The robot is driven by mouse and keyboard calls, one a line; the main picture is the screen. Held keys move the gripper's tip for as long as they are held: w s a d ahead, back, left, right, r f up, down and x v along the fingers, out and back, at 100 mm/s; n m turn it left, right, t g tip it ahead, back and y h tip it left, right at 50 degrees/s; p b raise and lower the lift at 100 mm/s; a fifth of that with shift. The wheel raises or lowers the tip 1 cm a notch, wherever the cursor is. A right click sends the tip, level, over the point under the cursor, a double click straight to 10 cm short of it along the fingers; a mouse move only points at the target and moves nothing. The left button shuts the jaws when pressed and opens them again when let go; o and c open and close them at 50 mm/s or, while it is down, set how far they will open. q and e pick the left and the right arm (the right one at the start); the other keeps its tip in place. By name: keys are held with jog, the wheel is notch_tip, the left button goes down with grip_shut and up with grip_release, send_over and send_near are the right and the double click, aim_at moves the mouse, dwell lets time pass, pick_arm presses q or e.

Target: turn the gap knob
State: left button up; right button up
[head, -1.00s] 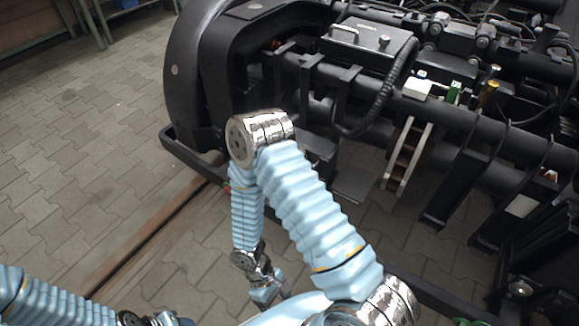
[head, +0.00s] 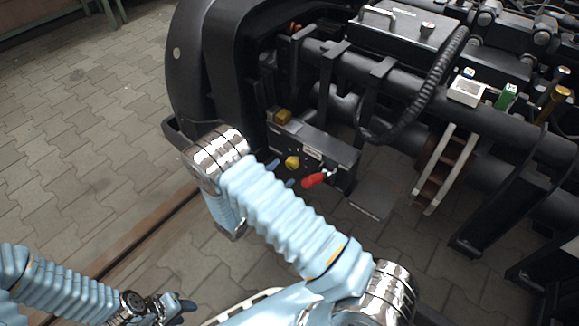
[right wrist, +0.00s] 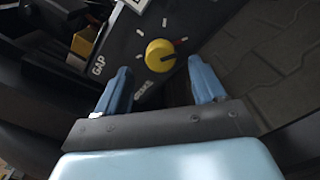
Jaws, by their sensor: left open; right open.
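The yellow gap knob (head: 292,162) sits on the front panel of a black box (head: 340,150) on the bogie. In the right wrist view the round knob (right wrist: 160,55) has a red pointer aimed right, with tick marks around it and a "GAP" label to its left. My right gripper (head: 280,174) is open beside the knob in the head view, partly hidden behind my forearm. In the right wrist view its blue fingers stand apart, with the knob just beyond the tips, between them; no contact shows. My left gripper (head: 181,309) is open and empty, low over the floor.
A red handle (head: 314,180) sticks out of the box right of the knob. A yellow-brown block (head: 283,117) is on the box's top left. A thick black hose (head: 435,90) curves above right. Paved floor (head: 80,150) lies clear at left.

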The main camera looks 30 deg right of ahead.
aim_at(290, 166)
jog(key=shift+x, duration=2.4)
jog(key=shift+s, duration=0.1)
jog(key=shift+c, duration=0.4)
jog(key=c, duration=1)
